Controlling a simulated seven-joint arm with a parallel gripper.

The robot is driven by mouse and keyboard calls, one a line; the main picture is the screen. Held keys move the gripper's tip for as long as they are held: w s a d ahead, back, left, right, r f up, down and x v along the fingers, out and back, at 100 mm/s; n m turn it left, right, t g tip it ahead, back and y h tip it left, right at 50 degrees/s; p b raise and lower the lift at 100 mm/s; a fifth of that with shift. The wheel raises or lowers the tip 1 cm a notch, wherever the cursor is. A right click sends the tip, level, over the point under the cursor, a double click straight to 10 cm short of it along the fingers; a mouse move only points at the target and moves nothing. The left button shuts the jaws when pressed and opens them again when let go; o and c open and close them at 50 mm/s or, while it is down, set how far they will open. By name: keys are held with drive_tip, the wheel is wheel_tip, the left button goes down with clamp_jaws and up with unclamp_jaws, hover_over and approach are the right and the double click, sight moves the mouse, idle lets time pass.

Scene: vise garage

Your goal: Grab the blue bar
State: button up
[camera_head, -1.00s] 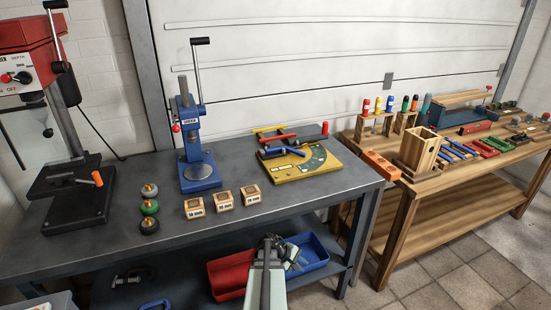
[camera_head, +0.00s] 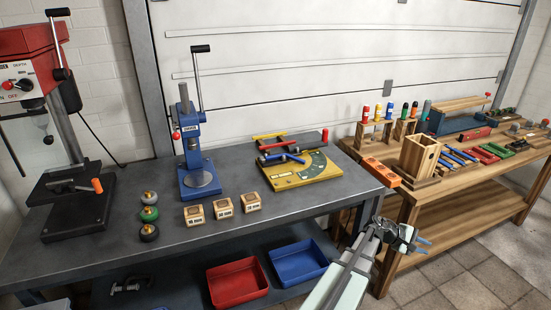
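A blue bar (camera_head: 283,158) lies on the yellow angle plate (camera_head: 303,178) at the back right of the dark workbench, in front of a red bar (camera_head: 277,144) and a yellow bar (camera_head: 270,135). Several slim blue pieces (camera_head: 458,157) also lie on the wooden bench at right; I cannot tell from the view which blue piece the task names. My gripper (camera_head: 423,246) is in front of the gap between the benches, well apart from all of these.
A blue lever press (camera_head: 194,150), three wooden blocks (camera_head: 222,207) and three round knobs (camera_head: 149,214) stand on the dark workbench (camera_head: 100,258). Red (camera_head: 238,283) and blue (camera_head: 299,263) bins sit below. A wooden holder (camera_head: 417,157) and orange block (camera_head: 381,172) stand on the wooden bench.

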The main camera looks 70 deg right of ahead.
drive_tip(key=s+a+r+m+g+y, duration=0.1)
drive_tip(key=s+r, duration=0.5)
drive_tip(key=s, duration=0.3)
drive_tip(key=s+a+r+m+g+y, duration=0.1)
drive_tip(key=s+r, duration=0.6)
drive_tip(key=s, duration=0.2)
drive_tip(key=w+d+r+t, duration=0.2)
drive_tip(key=w+d, duration=0.6)
drive_tip(key=w, duration=0.3)
drive_tip(key=n+t, duration=0.8)
drive_tip(key=t, duration=0.4)
approach(303, 161)
drive_tip(key=shift+y, duration=0.3)
drive_tip(key=f, duration=0.2)
drive_tip(key=d+f, duration=0.1)
drive_tip(key=f, duration=0.2)
drive_tip(key=d+f, duration=0.1)
drive_tip(key=f, duration=0.2)
drive_tip(key=shift+s+d, duration=0.1)
drive_tip(key=shift+c, duration=0.3)
